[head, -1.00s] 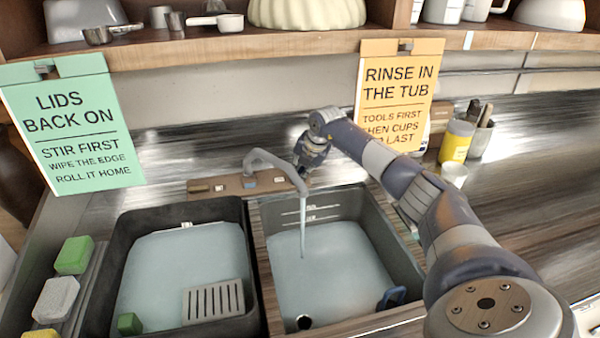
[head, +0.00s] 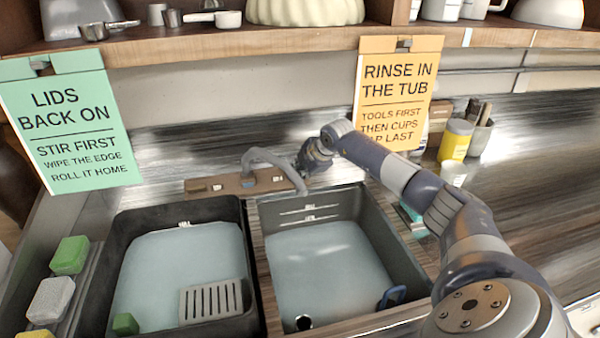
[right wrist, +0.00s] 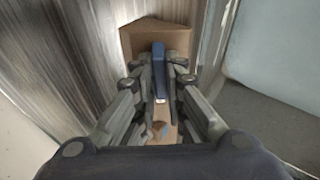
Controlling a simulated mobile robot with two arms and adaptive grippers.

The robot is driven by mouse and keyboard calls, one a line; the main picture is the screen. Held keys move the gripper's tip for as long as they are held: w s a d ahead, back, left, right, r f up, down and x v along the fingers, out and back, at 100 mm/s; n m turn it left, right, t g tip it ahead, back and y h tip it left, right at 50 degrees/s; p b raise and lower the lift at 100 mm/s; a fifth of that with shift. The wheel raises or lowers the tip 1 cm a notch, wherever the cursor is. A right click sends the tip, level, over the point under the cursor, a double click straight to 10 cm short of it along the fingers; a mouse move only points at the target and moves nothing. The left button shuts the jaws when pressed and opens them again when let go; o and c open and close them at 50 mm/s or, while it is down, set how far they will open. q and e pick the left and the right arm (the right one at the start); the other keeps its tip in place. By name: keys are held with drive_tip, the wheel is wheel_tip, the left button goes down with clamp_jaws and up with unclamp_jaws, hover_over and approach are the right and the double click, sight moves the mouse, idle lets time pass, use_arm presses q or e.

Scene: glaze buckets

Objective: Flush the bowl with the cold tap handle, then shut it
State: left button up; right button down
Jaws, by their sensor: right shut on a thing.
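The grey tap (head: 275,160) arches from a brown base (head: 222,187) behind the two tubs, its spout over the right bowl (head: 330,262). No stream falls from the spout. The bowl holds pale water. My right gripper (head: 304,168) is at the right end of the tap base. In the right wrist view its fingers (right wrist: 160,75) are shut on the blue cold tap handle (right wrist: 159,62), which stands out from the brown base (right wrist: 133,40). In the head view the gripper hides the handle. My left gripper is out of view.
The left tub (head: 135,225) holds water, a grey slotted rack (head: 211,301) and a green sponge (head: 125,323). More sponges (head: 70,255) line the left edge. A yellow jar (head: 456,139) stands at the right back. Signs (head: 70,120) hang from the shelf (head: 200,50).

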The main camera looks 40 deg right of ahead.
drive_tip(key=shift+m, duration=0.4)
drive_tip(key=c, duration=1.7)
unclamp_jaws()
drive_tip(key=shift+o, duration=0.2)
wheel_tip(320, 180, up, 10)
